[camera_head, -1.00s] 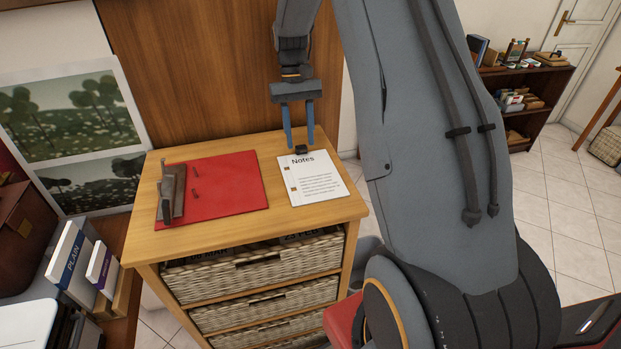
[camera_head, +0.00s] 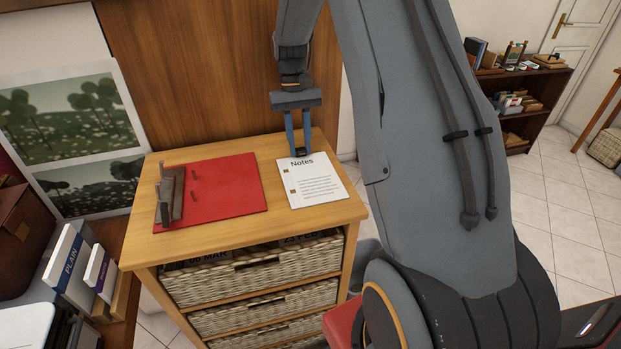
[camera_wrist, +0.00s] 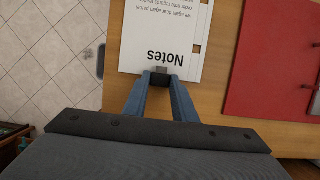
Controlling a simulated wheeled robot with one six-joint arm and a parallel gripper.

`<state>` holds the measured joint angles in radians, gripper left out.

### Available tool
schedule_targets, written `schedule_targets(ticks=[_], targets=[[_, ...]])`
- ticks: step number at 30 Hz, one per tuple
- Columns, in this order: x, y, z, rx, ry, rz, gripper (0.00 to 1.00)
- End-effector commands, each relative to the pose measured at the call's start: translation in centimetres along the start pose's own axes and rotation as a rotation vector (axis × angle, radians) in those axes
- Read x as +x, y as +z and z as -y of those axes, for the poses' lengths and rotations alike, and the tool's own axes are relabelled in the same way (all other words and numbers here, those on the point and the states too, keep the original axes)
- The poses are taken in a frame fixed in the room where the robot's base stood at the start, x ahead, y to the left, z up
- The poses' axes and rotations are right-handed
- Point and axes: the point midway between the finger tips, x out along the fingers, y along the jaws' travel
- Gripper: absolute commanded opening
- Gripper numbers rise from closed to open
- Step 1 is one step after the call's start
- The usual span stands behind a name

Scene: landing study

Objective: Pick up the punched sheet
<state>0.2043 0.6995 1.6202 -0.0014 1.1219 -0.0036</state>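The punched sheet (camera_head: 318,184) is a white page headed "Notes" with two holes near its left edge. It lies flat on the right part of the wooden cabinet top. It also shows upside down in the wrist view (camera_wrist: 188,40). A small dark clip (camera_wrist: 162,70) sits at its top edge by the heading. My gripper (camera_head: 299,154) points down at this edge, its two blue fingertips on either side of the clip, as the wrist view shows (camera_wrist: 161,77). The gap between them is narrow. I cannot tell whether they press on the clip.
A red folder (camera_head: 228,187) lies left of the sheet, with dark metal tools (camera_head: 169,197) at its left edge. The wooden panel (camera_head: 200,70) rises behind the cabinet top (camera_head: 268,160). Wicker drawers (camera_head: 250,276) are below. A bare wood strip separates folder and sheet.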

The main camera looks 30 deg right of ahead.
Motion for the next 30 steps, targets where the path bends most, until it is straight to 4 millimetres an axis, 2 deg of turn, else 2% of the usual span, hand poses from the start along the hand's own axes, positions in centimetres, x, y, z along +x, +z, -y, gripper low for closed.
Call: schedule_targets(ticks=[1,4,14,30], targets=[[0.0,0.0,0.0,0.0,0.0,0.0,0.16],[0.0,0.0,0.0,0.0,0.0,0.0,0.0],[-0.2,0.1,0.0,0.0,0.0,0.0,0.0],[-3.8,1.2,0.0,0.0,0.0,-0.001,0.0]])
